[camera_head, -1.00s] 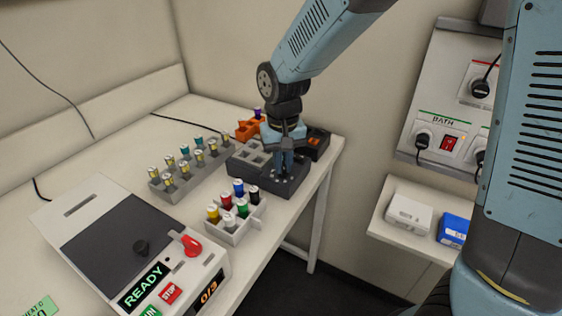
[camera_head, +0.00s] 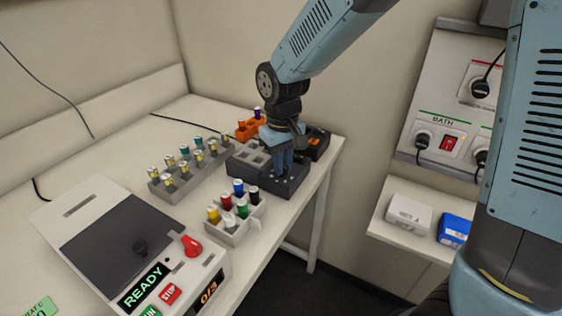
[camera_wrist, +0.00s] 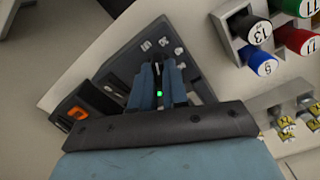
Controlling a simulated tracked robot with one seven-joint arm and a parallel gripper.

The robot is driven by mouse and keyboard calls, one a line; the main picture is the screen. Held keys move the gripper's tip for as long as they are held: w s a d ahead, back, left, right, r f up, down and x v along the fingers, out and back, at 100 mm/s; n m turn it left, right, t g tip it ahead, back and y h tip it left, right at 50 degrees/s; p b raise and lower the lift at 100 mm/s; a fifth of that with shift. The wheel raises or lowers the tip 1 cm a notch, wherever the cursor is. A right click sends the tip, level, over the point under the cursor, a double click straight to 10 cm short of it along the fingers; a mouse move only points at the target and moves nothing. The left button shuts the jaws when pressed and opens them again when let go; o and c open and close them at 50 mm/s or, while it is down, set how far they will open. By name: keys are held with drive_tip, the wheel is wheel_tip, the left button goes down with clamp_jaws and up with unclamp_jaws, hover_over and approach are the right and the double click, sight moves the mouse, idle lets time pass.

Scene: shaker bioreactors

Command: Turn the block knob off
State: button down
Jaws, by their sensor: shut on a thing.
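The dark grey block unit (camera_head: 290,190) stands at the far right end of the white bench. My gripper (camera_head: 284,168) points down onto its top. In the wrist view my gripper (camera_wrist: 158,84) has its blue fingers close together over the unit's dark control panel (camera_wrist: 125,70). The fingers are shut on the block knob, which they mostly hide; a small dark part shows between the tips. A small green light (camera_wrist: 160,94) shows between the fingers. White markings (camera_wrist: 163,45) show on the panel beyond the tips.
A white rack (camera_head: 236,228) of coloured-cap vials stands just in front of the block. A grey rack (camera_head: 185,180) of yellow and teal vials is to the left. An orange rack (camera_head: 247,130) is behind.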

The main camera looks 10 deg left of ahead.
drive_tip(key=n, duration=0.4)
drive_tip(key=shift+w+d+n, duration=0.1)
drive_tip(key=shift+n, duration=0.3)
idle(0.4)
drive_tip(key=c, duration=1.1)
unclamp_jaws()
drive_tip(key=shift+c, duration=0.2)
drive_tip(key=shift+r, duration=0.1)
wheel_tip(320, 180, up, 14)
drive_tip(key=shift+f, duration=0.25)
